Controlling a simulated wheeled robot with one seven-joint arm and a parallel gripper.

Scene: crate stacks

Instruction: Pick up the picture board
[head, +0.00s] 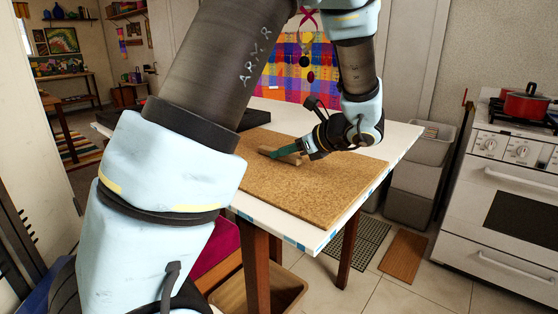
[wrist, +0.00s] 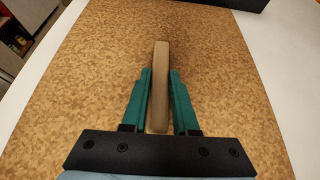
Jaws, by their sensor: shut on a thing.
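The picture board shows as a narrow tan wooden edge (wrist: 159,85) between the two green fingers in the wrist view. I see it nearly edge-on, so its picture face is hidden. In the head view it is a small tan piece (head: 291,158) at my gripper (head: 276,153), over the cork-patterned mat on the table. My gripper (wrist: 160,90) is shut on the picture board, one finger on each side. I cannot tell whether the board touches the mat or is just above it.
The brown mat (head: 318,195) covers much of the white table (head: 402,145). A dark flat object (wrist: 228,3) lies at the table's far side. Grey crates (head: 418,177) stand right of the table, and a white stove (head: 505,195) with a red pot (head: 525,103) is farther right.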

